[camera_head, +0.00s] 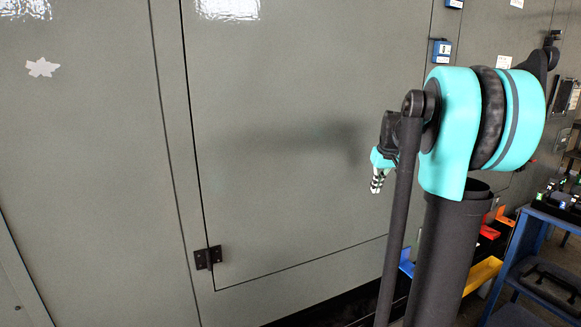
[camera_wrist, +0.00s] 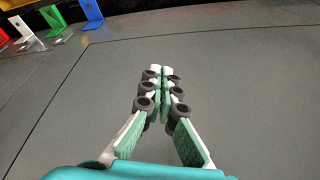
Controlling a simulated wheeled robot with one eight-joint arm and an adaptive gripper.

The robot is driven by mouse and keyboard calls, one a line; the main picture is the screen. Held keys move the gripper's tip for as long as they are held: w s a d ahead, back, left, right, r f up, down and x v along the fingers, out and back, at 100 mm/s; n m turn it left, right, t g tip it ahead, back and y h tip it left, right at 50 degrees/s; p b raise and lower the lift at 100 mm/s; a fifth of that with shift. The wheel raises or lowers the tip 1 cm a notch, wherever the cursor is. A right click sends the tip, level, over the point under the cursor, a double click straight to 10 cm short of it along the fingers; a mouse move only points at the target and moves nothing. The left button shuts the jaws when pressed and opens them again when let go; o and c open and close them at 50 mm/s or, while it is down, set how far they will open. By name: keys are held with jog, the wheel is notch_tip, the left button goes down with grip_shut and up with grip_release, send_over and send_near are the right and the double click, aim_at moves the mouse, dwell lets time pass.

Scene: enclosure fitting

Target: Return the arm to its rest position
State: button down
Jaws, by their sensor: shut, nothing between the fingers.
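My gripper (camera_wrist: 161,78) shows in the wrist view with its fingers together and nothing between them. In the head view the gripper (camera_head: 377,181) is a small part showing left of my turquoise and black arm, which hides much of it. A grey cabinet door (camera_head: 280,150) with a dark hinge (camera_head: 208,257) stands behind it in the head view. In the wrist view a plain grey surface (camera_wrist: 250,110) lies beyond the fingers. I cannot tell the distance between the fingertips and that surface.
Coloured holders, one of them yellow (camera_head: 483,273), stand low behind the arm. A blue-framed cart (camera_head: 525,240) with small parts on top is at the right. Small blue boxes (camera_head: 441,51) sit on the cabinet wall. The area before the door at left looks clear.

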jog(key=s+a+f, duration=0.3)
jog(key=s+f, duration=0.4)
jog(key=s, duration=0.3)
jog(key=s+a+f, duration=0.4)
jog(key=s+f, duration=0.3)
jog(key=s, duration=0.4)
jog(key=s+a+f+m, duration=0.1)
jog(key=s+a+f, duration=0.2)
jog(key=s+f, duration=0.5)
jog(key=shift+s+a, duration=0.4)
jog(key=shift+s, duration=0.8)
jog(key=c, duration=2.2)
grip_release()
